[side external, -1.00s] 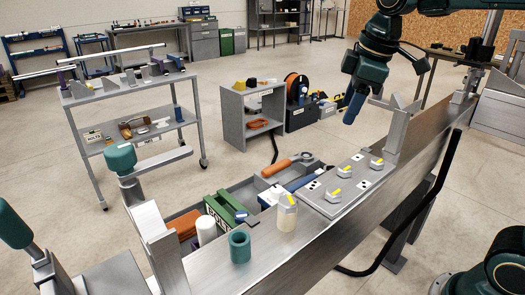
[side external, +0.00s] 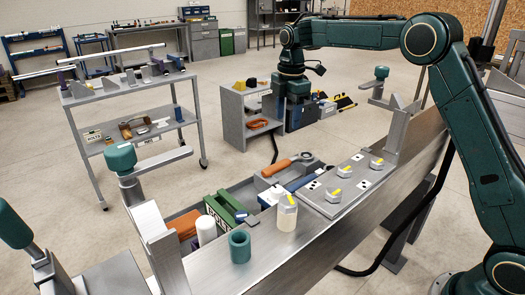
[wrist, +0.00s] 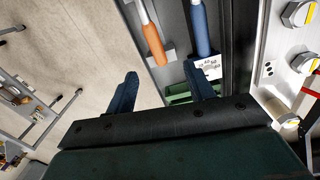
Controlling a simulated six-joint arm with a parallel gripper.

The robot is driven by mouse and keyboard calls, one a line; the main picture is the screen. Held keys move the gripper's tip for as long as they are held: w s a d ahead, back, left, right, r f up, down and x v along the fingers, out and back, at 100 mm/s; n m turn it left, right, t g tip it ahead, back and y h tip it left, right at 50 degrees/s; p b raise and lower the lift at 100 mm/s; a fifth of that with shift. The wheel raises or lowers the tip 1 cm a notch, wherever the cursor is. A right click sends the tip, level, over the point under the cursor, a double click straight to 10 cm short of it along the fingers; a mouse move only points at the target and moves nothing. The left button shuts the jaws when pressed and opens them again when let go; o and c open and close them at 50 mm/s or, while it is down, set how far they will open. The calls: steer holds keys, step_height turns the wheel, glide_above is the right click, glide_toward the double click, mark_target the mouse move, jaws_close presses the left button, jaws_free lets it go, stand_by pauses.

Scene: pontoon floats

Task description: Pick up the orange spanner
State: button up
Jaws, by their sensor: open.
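The orange spanner lies in the grey tray beside the rail, its orange handle (side external: 277,168) to the left and its metal head to the right in the side view. In the wrist view its orange handle (wrist: 154,45) points down toward my fingers, and its head is out of frame. My gripper (wrist: 163,80) is open and empty, with two blue fingers spread. In the side view my gripper (side external: 280,112) hangs pointing down, above and apart from the spanner.
A blue-handled tool (wrist: 200,32) lies beside the spanner. A green box (side external: 223,208) and a white cylinder (side external: 206,231) are at the tray's near end. A plate with several hex bolts (side external: 345,187) and a teal cup (side external: 239,246) sit on the rail.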

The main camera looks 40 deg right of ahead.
steer(key=shift+w+d+f+n, duration=0.15)
steer(key=shift+w+f+n, duration=0.2)
steer(key=shift+w+f, duration=0.35)
steer(key=shift+w+d+f+n, duration=0.15)
steer(key=shift+w+f+n, duration=0.25)
steer(key=shift+f, duration=0.45)
glide_above(282, 162)
step_height(282, 162, down, 8)
steer(key=shift+a+f, duration=0.1)
steer(key=shift+f, duration=0.15)
steer(key=shift+f, duration=0.1)
steer(key=shift+f, duration=2.55)
